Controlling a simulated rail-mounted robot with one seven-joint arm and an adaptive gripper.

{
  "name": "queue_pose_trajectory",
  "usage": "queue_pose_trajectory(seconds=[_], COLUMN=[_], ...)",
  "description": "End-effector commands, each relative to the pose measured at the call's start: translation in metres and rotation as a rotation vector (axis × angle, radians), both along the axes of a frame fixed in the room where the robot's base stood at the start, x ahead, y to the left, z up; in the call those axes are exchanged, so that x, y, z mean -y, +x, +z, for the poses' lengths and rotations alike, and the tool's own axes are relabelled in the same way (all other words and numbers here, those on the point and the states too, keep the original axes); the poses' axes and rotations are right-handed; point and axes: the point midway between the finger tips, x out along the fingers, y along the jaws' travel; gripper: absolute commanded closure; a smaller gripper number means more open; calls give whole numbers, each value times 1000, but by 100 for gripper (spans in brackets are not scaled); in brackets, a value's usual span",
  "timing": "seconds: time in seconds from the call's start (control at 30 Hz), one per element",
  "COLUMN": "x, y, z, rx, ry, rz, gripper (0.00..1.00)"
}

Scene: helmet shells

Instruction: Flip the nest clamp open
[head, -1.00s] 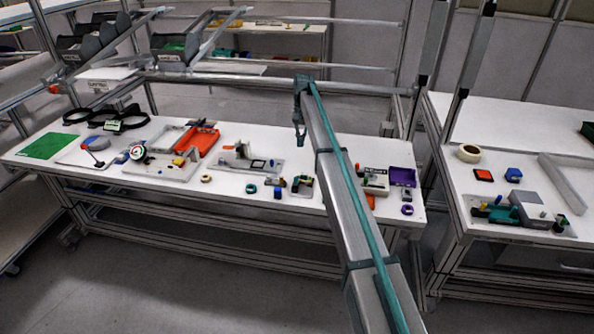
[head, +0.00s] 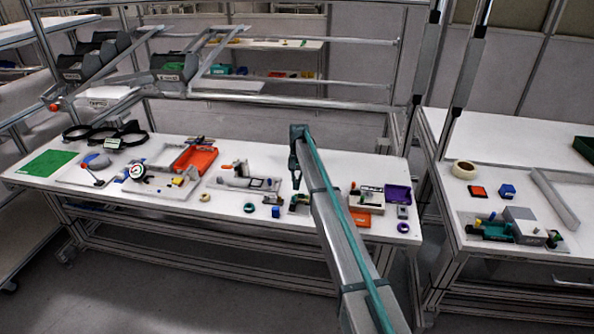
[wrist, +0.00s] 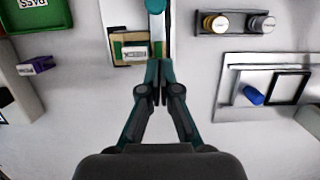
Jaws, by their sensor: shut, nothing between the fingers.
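The nest fixture (wrist: 117,48) shows in the wrist view just beyond my fingertips, with a tan and green frame around a small white block (wrist: 134,52). What looks like its clamp is a pale bar (wrist: 158,32) along the fixture's right side, ending in a teal knob (wrist: 156,5) at the top edge. My gripper (wrist: 156,98) is shut and empty, its tips close to the bar's near end; I cannot tell whether they touch. In the head view my gripper (head: 295,186) hangs low over the bench beside the fixture (head: 300,205), which my arm partly hides.
In the wrist view, a dark block with gold and grey cylinders (wrist: 234,22) lies right of the bar, above a plate with a black frame (wrist: 288,88) and blue piece (wrist: 254,95). A purple block (wrist: 38,66) lies left.

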Motion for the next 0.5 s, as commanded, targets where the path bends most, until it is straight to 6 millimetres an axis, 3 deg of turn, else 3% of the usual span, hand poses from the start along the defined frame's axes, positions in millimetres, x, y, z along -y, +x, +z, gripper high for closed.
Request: queue_pose_trajectory(seconds=[0.03,0.2,0.5], x=[-1,-2,-3], y=[-14,-31,-37], z=[8,5,3], rx=[0,0,1], ry=[0,0,0], rz=[1,1,0], gripper=[100,100,100])
